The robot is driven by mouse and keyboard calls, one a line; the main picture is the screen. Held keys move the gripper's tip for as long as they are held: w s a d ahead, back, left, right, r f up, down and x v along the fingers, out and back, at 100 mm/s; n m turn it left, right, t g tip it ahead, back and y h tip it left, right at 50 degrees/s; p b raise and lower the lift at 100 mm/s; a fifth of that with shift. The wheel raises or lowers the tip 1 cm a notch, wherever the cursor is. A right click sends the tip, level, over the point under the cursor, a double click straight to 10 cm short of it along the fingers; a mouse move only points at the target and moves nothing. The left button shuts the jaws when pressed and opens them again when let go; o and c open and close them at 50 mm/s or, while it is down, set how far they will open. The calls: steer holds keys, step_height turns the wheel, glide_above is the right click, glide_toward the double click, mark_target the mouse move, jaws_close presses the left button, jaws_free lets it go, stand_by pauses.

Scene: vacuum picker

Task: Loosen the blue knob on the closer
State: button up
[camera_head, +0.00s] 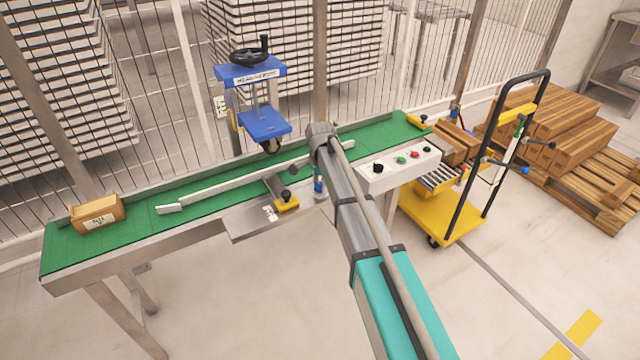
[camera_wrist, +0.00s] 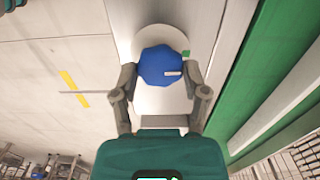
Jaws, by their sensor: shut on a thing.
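The blue knob (camera_wrist: 160,66) is many-sided with a small white mark on its right side. It sits on a pale round plate (camera_wrist: 151,39) with a small green mark (camera_wrist: 186,53) to the right of the knob. My gripper (camera_wrist: 162,76) has its two fingers closed on the knob's left and right sides. In the head view my own arm hides the gripper. A small blue part (camera_head: 318,187) shows left of my arm at the table's front edge; I cannot tell if it is the same knob.
A green conveyor (camera_head: 130,225) with a pale guide rail runs behind. A blue press (camera_head: 262,124) with a black handwheel stands over it. A small box (camera_head: 97,213) is at the left end. A white control panel (camera_head: 400,170) and yellow trolley (camera_head: 440,218) stand right of my arm.

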steer(key=n, duration=1.1)
steer(key=shift+n, duration=0.4)
steer(key=n, duration=1.1)
steer(key=shift+n, duration=0.4)
steer(key=o, duration=1.1)
steer(key=shift+o, duration=0.2)
